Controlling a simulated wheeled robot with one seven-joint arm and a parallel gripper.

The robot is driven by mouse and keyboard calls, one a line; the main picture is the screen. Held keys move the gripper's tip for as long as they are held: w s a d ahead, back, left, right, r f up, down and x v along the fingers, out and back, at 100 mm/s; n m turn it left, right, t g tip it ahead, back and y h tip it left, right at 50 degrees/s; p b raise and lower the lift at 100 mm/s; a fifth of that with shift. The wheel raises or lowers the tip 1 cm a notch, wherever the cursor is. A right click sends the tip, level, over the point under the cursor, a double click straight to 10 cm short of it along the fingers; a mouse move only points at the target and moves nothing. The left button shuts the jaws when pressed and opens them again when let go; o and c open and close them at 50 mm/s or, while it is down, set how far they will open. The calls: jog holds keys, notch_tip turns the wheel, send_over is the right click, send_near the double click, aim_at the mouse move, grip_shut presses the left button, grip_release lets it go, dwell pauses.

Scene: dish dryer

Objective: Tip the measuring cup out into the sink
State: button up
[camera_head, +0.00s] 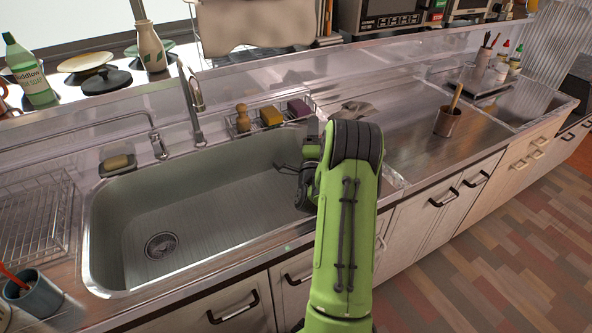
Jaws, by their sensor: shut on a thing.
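The sink (210,215) is a wide, deep grey basin with a round drain at its lower left. My green arm reaches in from the bottom right, and my gripper (292,172) is at the sink's right end, partly hidden behind the arm's dark joint. The gripper is shut on the measuring cup, which the arm hides. I cannot make out the cup's shape, tilt or contents. The visible sink floor looks bare.
A faucet (190,98) rises behind the sink. A wire rack (290,106) holds a brush and sponges. A soap dish (117,166) sits at the back left corner. A metal pot (447,122) stands on the right counter.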

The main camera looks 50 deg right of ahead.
aim_at(303, 129)
jog(key=shift+w+a+r+n+t+b, duration=0.2)
jog(key=shift+n+t+b, duration=0.3)
jog(key=shift+n, duration=0.4)
jog(key=shift+w+a+r+n+t, duration=0.15)
jog(key=shift+r+n+t, duration=0.15)
jog(key=shift+r+n, duration=0.25)
jog(key=shift+s+a+r+n+t, duration=0.15)
jog(key=shift+r+n+t, duration=0.15)
jog(key=shift+r+n, duration=0.25)
dwell(0.6)
jog(key=shift+w+a+r+n+t+y, duration=0.1)
jog(key=shift+w+a+n+t+y, duration=0.25)
jog(key=shift+n, duration=0.75)
jog(key=shift+a+r+n+t+y, duration=0.1)
jog(key=shift+a+n+t+y, duration=0.15)
jog(key=shift+n+t+y, duration=0.6)
jog(key=shift+w+a+r+n+t, duration=0.1)
jog(key=shift+w+a+n+t, duration=0.15)
jog(key=shift+n, duration=1.1)
dwell(1.1)
